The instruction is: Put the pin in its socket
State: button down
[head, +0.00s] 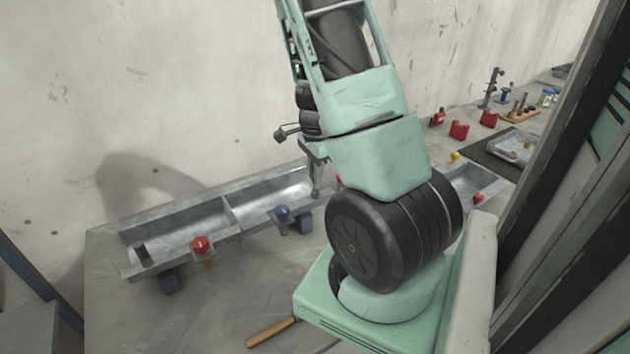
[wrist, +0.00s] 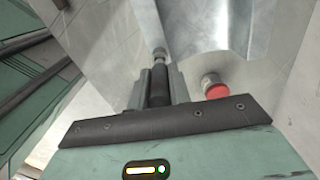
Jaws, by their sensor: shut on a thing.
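My gripper (wrist: 158,85) is shut on the pin (wrist: 159,78), a dark cylinder with a pale rounded end that sticks out past the fingertips. In the head view the gripper (head: 314,165) points down over the right part of the long metal trough (head: 180,212), and the slim grey end of the pin (head: 316,188) shows below it. In the wrist view the pin's end appears in front of the trough's metal wall; whether they touch cannot be told. I cannot make out the socket for certain.
A red knob (head: 200,244) and a blue knob (head: 282,212) sit along the trough's front edge. A red knob (wrist: 213,86) lies right of the fingers in the wrist view. A wooden handle (head: 270,331) lies in front.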

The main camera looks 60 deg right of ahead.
jog(key=shift+f, duration=1.3)
jog(key=shift+f, duration=0.1)
jog(key=shift+f, duration=0.15)
jog(key=c, duration=1.3)
grip_release()
jog(key=shift+r, duration=0.2)
